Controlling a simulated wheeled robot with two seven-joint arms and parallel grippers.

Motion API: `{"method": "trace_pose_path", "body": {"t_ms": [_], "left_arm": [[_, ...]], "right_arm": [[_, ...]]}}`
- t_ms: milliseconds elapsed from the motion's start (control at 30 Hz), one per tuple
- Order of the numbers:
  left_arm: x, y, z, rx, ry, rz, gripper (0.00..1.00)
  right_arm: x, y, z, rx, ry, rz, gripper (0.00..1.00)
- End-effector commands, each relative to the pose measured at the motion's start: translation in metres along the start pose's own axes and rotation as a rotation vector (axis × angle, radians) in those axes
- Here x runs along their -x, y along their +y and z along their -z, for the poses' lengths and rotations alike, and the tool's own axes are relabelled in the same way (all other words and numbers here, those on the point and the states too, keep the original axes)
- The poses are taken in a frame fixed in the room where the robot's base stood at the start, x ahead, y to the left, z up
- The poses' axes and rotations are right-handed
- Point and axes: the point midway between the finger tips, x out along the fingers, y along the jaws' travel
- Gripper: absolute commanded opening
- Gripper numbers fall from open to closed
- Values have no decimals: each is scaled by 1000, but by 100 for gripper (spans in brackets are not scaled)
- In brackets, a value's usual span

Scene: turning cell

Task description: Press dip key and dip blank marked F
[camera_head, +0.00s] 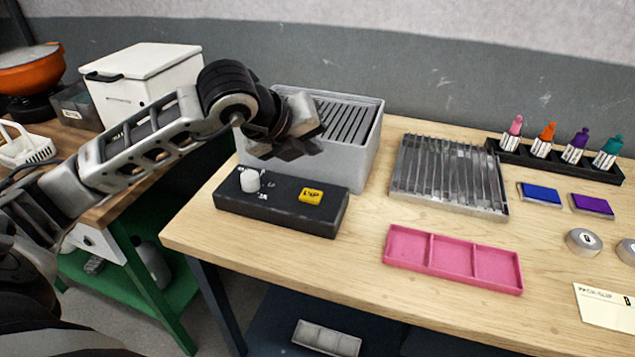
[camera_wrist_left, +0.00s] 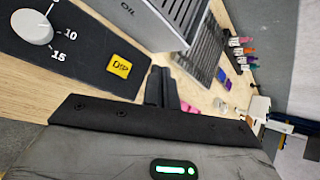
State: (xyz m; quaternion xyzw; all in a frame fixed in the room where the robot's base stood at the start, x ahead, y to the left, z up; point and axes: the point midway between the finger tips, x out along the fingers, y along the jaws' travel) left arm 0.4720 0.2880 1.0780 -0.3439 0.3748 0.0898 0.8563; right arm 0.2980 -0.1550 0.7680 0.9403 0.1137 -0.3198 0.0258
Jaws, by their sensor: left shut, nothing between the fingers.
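The yellow dip key (camera_head: 311,196) sits on the right part of the black control box (camera_head: 280,221); it also shows in the left wrist view (camera_wrist_left: 120,66). My left gripper (camera_head: 300,147) is shut and empty, above and behind the box, in front of the grey tank (camera_head: 365,150). Its closed fingers also show in the left wrist view (camera_wrist_left: 161,88), to the right of the key and apart from it. Two round grey blanks (camera_head: 583,241) (camera_head: 627,251) lie at the right; I cannot read an F on either. My right gripper is out of view.
A white knob (camera_head: 249,181) stands on the box's left part. A metal rack (camera_head: 450,175), a pink three-part tray (camera_head: 452,260), blue and purple pads (camera_head: 540,194) and a bottle holder (camera_head: 555,164) share the table. A card (camera_head: 605,308) lies front right.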

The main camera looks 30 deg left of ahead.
Motion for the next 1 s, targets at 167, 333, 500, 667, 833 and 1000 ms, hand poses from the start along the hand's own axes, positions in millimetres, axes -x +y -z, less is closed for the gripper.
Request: {"method": "trace_pose_path", "body": {"t_ms": [167, 333, 500, 667, 833, 1000], "left_arm": [[5, 3, -11, 5, -43, -27, 0], [4, 3, -11, 5, -41, -25, 0], [1, 5, -8, 4, -39, -25, 0], [-10, 14, 0, 4, -37, -26, 0], [-28, 27, 12, 3, -37, -27, 0], [-45, 40, 24, 4, -37, -25, 0]], "right_arm": [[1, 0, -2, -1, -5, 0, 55], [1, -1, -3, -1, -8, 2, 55], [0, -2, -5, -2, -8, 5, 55], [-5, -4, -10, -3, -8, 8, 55], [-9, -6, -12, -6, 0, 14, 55], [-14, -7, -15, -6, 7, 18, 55]]}}
